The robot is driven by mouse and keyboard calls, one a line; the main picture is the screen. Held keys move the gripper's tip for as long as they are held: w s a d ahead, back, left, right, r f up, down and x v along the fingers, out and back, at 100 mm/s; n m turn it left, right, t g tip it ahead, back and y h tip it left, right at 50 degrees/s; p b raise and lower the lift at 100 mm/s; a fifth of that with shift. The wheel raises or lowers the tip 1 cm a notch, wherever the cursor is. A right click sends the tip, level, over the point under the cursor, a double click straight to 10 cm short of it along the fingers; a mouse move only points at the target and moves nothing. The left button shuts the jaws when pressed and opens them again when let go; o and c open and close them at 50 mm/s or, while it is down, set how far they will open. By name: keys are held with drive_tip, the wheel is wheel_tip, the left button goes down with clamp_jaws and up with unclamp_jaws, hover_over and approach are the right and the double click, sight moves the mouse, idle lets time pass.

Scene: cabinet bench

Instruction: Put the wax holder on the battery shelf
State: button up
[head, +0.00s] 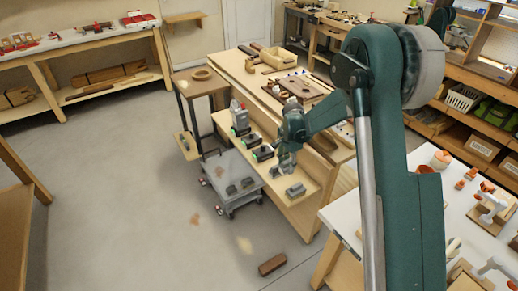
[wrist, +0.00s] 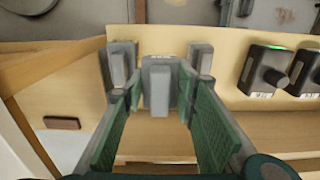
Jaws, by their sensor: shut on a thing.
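The battery shelf (head: 303,204) is a pale wooden ledge along the bench side, carrying black battery units (head: 262,153). It also shows in the wrist view (wrist: 225,75). My gripper (head: 286,172) is over the shelf's near end. In the wrist view its green-padded fingers (wrist: 160,90) stand on both sides of a grey block-like thing (wrist: 160,88), which appears to be the wax holder, and are shut on it. A grey thing (head: 296,191) shows just below the gripper in the head view. Whether the held thing touches the shelf is unclear.
A brown block (head: 272,264) lies on the floor. A white table (head: 425,185) with orange pots is at the right. The bench top (head: 250,72) holds trays and parts.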

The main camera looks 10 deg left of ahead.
drive_tip(key=shift+f+b, duration=0.7)
drive_tip(key=shift+f, duration=2.45)
drive_tip(key=shift+f+b, duration=0.4)
drive_tip(key=shift+f, duration=1.45)
drive_tip(key=shift+f, duration=0.2)
drive_tip(key=o, duration=1)
drive_tip(key=shift+c, duration=0.2)
drive_tip(key=shift+r, duration=0.2)
wheel_tip(320, 180, up, 12)
drive_tip(key=shift+p, duration=1.15)
